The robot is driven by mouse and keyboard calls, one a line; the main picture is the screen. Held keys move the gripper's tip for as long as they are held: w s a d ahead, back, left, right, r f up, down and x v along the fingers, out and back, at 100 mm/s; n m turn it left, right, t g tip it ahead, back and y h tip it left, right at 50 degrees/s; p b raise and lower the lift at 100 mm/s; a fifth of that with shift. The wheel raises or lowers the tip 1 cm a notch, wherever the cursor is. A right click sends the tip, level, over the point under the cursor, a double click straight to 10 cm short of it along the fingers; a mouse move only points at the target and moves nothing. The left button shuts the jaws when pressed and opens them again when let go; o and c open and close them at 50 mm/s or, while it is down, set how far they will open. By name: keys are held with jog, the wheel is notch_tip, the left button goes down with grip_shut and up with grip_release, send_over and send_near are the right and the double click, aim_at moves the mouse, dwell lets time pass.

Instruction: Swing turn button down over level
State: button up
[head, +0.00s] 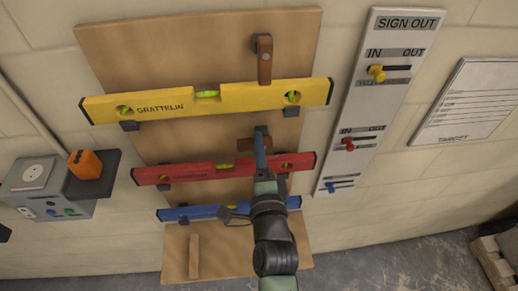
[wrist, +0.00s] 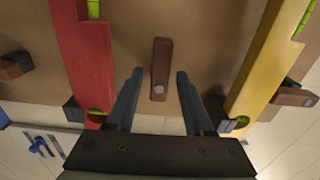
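A brown wooden turn button (wrist: 160,68) with a grey screw lies lengthwise along the red level, crosswise on the board, between the red and yellow levels. In the head view its left part (head: 245,145) shows beside my gripper. The red level (head: 205,171) rests on dark brackets below it; it also shows in the wrist view (wrist: 82,55). My gripper (wrist: 160,75) is open, with one finger on each side of the turn button and visible gaps to it. Whether the fingertips reach its depth cannot be told. In the head view my gripper (head: 261,140) hides its right part.
The yellow level (head: 160,106) is above, with another turn button (head: 264,62) pointing down onto it. The blue level (head: 190,213) is below, partly behind my arm. A sign-out panel (head: 375,115) hangs right; a grey box with an orange block (head: 85,164) is left.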

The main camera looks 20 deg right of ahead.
grip_shut()
jog(key=shift+f+n, duration=0.1)
jog(key=shift+n, duration=0.2)
jog(key=shift+s+d+f+n+b, duration=0.1)
jog(key=shift+d+f+n+b, duration=0.1)
jog(key=shift+n+b, duration=2.15)
jog(key=shift+s+d+f+n+b, duration=0.15)
jog(key=shift+n+b, duration=1.15)
jog(key=shift+n, duration=2)
jog(key=shift+w+d+f+n+b, duration=0.1)
jog(key=shift+d+f+n+b, duration=0.15)
jog(key=shift+n+b, duration=2.1)
jog(key=shift+n+p, duration=0.55)
jog(key=shift+n, duration=0.15)
jog(key=shift+o, duration=0.8)
grip_release()
jog(key=shift+r, duration=0.1)
